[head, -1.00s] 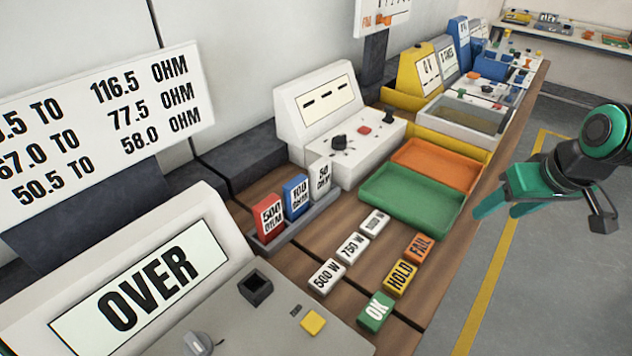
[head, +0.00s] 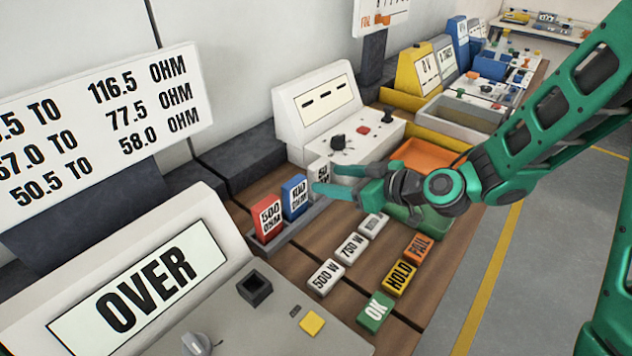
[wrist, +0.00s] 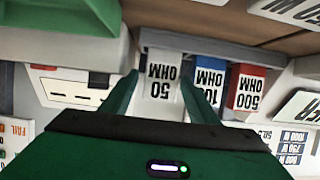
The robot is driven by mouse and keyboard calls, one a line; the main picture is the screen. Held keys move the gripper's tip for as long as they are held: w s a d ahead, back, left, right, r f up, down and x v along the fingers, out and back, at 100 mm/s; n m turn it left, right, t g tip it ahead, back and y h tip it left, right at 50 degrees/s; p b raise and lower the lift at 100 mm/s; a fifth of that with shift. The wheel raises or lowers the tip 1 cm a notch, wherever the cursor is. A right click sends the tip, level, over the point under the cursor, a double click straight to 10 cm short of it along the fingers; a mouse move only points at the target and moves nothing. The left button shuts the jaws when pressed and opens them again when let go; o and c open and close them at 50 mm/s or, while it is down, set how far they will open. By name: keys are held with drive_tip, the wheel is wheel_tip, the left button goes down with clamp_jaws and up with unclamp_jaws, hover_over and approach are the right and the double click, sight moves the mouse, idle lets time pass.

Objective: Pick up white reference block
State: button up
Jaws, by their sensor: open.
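The white reference block (head: 322,168), marked 50 OHM, stands in the grey rack (head: 290,228) at its right end. In the head view it is partly hidden behind the fingers. My gripper (head: 325,179) is open at the block, with its green fingers pointing at it. In the wrist view the white block (wrist: 163,78) appears between the two spread fingers of my gripper (wrist: 166,88). I cannot tell whether either finger touches it.
The blue 100 OHM block (head: 295,196) and red 500 OHM block (head: 267,216) stand beside it in the rack. A white meter (head: 315,98) is behind. The green tray (head: 432,222) and orange tray (head: 425,155) lie under my arm. Small label blocks lie in front.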

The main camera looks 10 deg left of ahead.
sight(308, 176)
drive_tip(key=x, duration=0.9)
drive_tip(key=c, duration=1)
